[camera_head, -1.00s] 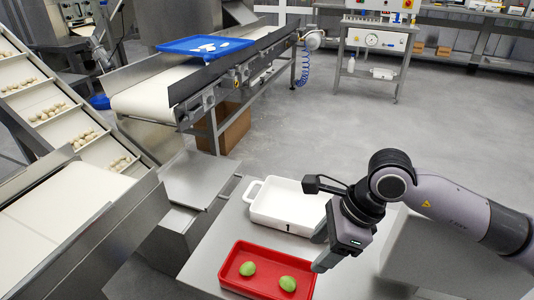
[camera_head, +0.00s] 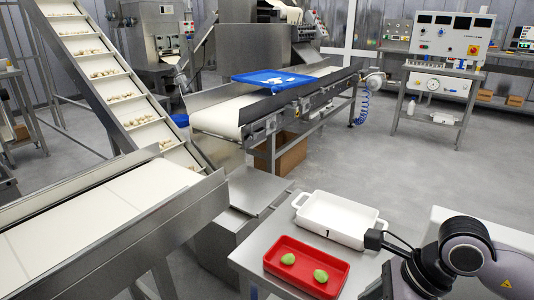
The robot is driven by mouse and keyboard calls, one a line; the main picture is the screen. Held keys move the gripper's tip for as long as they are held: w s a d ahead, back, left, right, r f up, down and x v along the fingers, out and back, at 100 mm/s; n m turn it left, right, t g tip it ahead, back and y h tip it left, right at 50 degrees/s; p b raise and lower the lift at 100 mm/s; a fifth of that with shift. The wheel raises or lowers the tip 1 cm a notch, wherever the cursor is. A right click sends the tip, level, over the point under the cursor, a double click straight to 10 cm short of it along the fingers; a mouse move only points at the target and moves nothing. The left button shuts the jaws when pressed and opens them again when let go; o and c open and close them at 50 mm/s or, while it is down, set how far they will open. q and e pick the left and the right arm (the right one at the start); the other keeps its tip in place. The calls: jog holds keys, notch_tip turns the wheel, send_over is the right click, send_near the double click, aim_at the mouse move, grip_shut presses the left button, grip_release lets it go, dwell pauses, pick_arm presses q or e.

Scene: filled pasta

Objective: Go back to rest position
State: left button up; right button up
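My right arm (camera_head: 462,258) is folded at the lower right, beyond the right side of the steel table. Its gripper is at or below the bottom edge of the picture, so its fingers do not show. My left arm and gripper are not in the picture. On the table, a red tray (camera_head: 333,288) holds two green oval pieces, one on the left (camera_head: 288,259) and one on the right (camera_head: 320,275). Behind it stands a white dish (camera_head: 345,238) with handles, marked 1; it looks empty.
A steel table (camera_head: 257,262) carries the tray and dish. An inclined conveyor (camera_head: 130,112) with small pale pieces rises at the left. A belt conveyor (camera_head: 222,122) with a blue tray (camera_head: 262,80) stands behind. Grey floor (camera_head: 410,160) is open at the right.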

jog(key=s+a+m+g+y, duration=0.1)
jog(key=s+a+g+y, duration=0.15)
jog(key=a+y, duration=0.4)
jog(key=a+r+m+t+y, duration=0.65)
jog(key=r+m+y, duration=0.2)
jog(key=m, duration=0.35)
jog(key=w+d+f+m+t+h, duration=0.35)
jog(key=m+t+h, duration=0.2)
jog(key=m, duration=0.65)
jog(key=w+d+f+m+t+h, duration=0.2)
jog(key=d+f+m+t+h, duration=0.4)
jog(key=m, duration=0.5)
jog(key=s+d+f+m+g+h, duration=0.2)
jog(key=s+f+m+g+h, duration=0.1)
jog(key=s+f+m, duration=0.4)
jog(key=s+d+f+m+g+h, duration=0.2)
jog(key=s+f+m+g+h, duration=0.15)
jog(key=f, duration=0.55)
pick_arm(q)
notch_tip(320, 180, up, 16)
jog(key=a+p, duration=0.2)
jog(key=p, duration=1.7)
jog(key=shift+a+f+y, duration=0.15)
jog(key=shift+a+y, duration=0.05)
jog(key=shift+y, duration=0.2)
pick_arm(e)
notch_tip(320, 180, up, 15)
jog(key=s+d+m, duration=0.1)
jog(key=d, duration=0.1)
jog(key=shift+d, duration=0.25)
